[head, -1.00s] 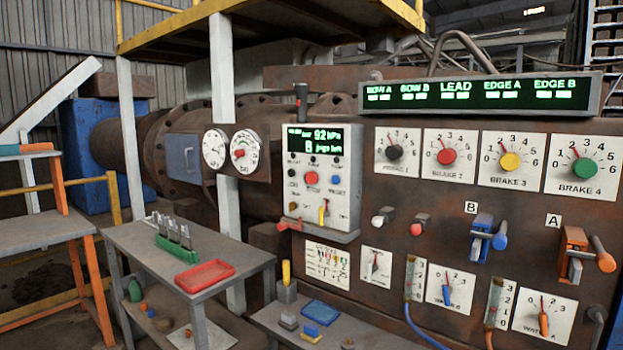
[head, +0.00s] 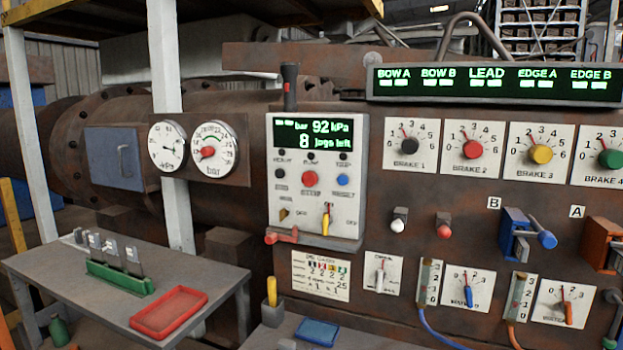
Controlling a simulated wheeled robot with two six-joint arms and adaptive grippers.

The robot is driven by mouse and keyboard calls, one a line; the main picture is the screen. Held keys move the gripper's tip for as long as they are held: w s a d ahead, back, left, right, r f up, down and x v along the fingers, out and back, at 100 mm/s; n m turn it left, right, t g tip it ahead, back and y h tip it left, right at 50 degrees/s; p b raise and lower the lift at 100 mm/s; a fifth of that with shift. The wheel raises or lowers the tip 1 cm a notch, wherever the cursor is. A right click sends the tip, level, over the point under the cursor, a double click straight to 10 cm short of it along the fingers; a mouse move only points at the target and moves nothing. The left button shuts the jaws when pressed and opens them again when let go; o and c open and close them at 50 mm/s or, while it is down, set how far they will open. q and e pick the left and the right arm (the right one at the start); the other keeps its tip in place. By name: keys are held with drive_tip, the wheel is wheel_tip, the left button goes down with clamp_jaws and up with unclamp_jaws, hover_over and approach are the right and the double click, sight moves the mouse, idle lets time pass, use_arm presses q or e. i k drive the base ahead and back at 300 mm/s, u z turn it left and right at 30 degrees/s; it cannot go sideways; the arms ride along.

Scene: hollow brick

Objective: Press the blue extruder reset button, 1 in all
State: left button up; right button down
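A small round blue button (head: 343,180) sits on the right of the grey control box (head: 317,215) in the head view. A red button (head: 309,178) is to its left in the same row, with a dark button (head: 280,174) further left. The labels near the buttons are too small to read surely. The box's display (head: 310,134) shows 92 kPa and 8 jogs left. Neither of my grippers is in view, and nothing touches the blue button.
A yellow switch lever (head: 326,219) and a red handle (head: 281,237) are low on the box. Brake dials (head: 472,149) and levers (head: 540,235) fill the panel to the right. A table with a red tray (head: 169,312) stands at lower left. The space before the box looks clear.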

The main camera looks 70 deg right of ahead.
sight(341, 180)
drive_tip(key=z, duration=0.5)
drive_tip(key=i, duration=0.75)
drive_tip(key=z, duration=0.95)
drive_tip(key=i, duration=0.25)
drive_tip(key=z, duration=0.25)
